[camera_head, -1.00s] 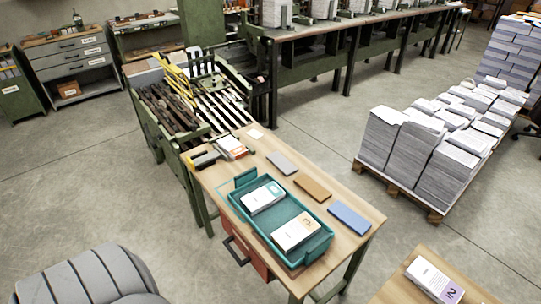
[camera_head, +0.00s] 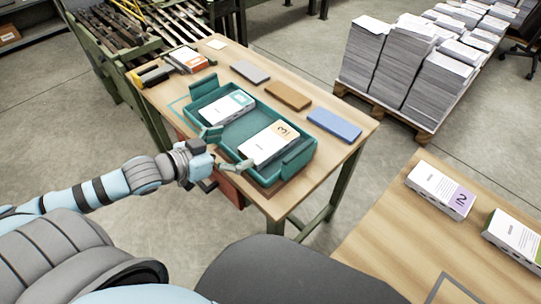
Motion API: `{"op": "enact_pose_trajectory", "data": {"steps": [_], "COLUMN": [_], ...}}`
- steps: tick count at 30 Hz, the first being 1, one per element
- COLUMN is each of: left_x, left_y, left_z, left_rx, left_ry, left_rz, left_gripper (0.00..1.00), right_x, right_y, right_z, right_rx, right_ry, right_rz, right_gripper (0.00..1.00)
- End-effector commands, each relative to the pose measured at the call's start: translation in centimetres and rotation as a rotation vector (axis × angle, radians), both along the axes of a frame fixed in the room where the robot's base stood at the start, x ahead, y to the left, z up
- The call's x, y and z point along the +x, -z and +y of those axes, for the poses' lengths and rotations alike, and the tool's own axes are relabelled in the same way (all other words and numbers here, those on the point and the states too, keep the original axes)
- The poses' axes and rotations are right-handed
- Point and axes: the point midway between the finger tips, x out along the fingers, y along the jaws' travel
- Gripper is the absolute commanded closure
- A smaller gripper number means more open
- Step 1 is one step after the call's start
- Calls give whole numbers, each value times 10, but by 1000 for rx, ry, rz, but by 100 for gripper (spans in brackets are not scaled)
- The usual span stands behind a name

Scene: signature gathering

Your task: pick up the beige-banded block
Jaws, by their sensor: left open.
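The beige-banded block (camera_head: 268,143) is a white block with a tan end marked 3. It lies flat in the right part of the teal tray (camera_head: 283,178) on the wooden table. My left gripper (camera_head: 224,150) is open at the tray's near side, to the left of the block. Its fingers are spread and nothing shows between them. Whether a finger touches the tray rim or the block, I cannot tell. My right gripper is not in view.
A teal-banded block (camera_head: 227,106) shares the tray. Grey (camera_head: 250,71), brown (camera_head: 288,96) and blue (camera_head: 334,125) pads lie behind it. An orange-banded block (camera_head: 188,60) is at the back left. Purple-banded (camera_head: 440,189) and green-banded (camera_head: 514,236) blocks lie on the right table.

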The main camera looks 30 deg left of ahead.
Motion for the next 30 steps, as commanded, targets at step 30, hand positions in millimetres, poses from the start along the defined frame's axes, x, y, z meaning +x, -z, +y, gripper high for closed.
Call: {"op": "enact_pose_trajectory", "data": {"steps": [30], "left_x": [102], "left_y": [55], "left_z": [-44], "left_rx": [1], "left_ry": [-1], "left_rz": [0], "left_gripper": [15], "right_x": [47], "right_y": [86], "right_z": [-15], "right_rx": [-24], "right_ry": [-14], "right_rz": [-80], "right_gripper": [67]}}
